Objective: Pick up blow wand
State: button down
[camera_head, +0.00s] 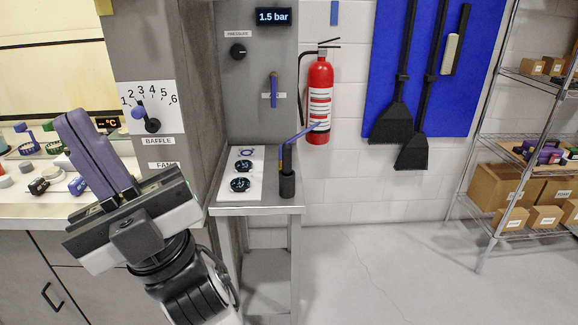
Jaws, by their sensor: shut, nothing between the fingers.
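A thin blue stick with a small yellowish part (303,132), which looks like the blow wand, slants up and to the right from a black upright holder (287,186). The holder stands at the right end of a small grey side table (255,209). Part of the wand is hidden in or behind the holder. My gripper (78,117) is at the left of the view with its purple fingers together, pointing up. It is empty and well to the left of the wand, apart from it.
A grey panel with a pressure knob (238,51) and a blue lever (274,88) rises behind the side table. A red fire extinguisher (319,98) hangs close behind the wand. A wire shelf (483,222) with boxes stands at right. The floor between is clear.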

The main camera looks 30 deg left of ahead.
aim_at(287, 149)
jog(key=i+l, duration=0.7)
jog(key=i, duration=0.15)
jog(key=i+l+u, duration=0.15)
jog(key=u, duration=0.35)
jog(key=i+l+u, duration=0.15)
jog(key=u, duration=1)
jog(key=i, duration=0.45)
